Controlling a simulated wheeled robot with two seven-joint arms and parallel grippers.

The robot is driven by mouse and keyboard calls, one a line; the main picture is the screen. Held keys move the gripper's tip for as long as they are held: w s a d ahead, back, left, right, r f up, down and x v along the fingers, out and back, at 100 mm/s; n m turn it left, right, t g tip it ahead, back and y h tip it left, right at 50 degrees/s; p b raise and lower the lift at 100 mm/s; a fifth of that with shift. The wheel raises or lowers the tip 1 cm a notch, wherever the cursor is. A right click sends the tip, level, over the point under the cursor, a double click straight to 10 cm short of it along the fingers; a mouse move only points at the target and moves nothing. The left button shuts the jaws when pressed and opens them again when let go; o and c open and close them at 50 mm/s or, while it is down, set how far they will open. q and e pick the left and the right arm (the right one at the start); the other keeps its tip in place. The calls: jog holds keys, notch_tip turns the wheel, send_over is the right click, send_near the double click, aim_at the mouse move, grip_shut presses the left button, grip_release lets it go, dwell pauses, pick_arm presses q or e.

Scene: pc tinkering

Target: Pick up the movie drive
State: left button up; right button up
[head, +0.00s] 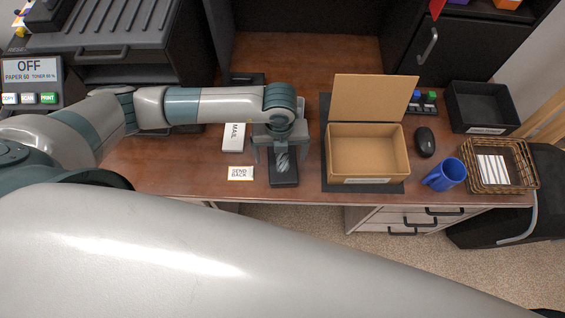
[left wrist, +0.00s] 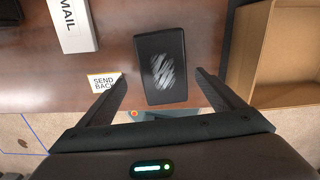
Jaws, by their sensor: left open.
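A flat black drive (head: 284,181) with a pale scribbled mark on its top lies on the brown desk, near the front edge. No readable name shows on it. It also shows whole in the left wrist view (left wrist: 162,88). My left gripper (head: 280,158) is open above the drive, pointing down. In the left wrist view its two fingers stand on either side of the drive's near part, with gaps and nothing held. In the head view the gripper hides the drive's far part. My right gripper is not in view.
A white MAIL box (head: 233,137) and a SEND BACK label (head: 240,173) lie left of the drive. An open cardboard box (head: 366,183) stands close on the right. Farther right are a mouse (head: 425,141), a blue mug (head: 445,174) and a wicker basket (head: 527,177).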

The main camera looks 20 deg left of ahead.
aim_at(283, 161)
pick_arm(q)
jog(key=f, duration=0.1)
jog(key=f+b, duration=0.2)
jog(key=shift+w+d+f, duration=0.15)
jog(key=shift+w+d, duration=0.05)
jog(key=shift+d, duration=0.1)
jog(key=shift+f+b, duration=0.55)
jog(key=shift+f, duration=0.25)
jog(key=c, duration=1.5)
jog(key=shift+r, duration=0.1)
jog(key=c, duration=0.4)
jog(key=shift+r, duration=0.1)
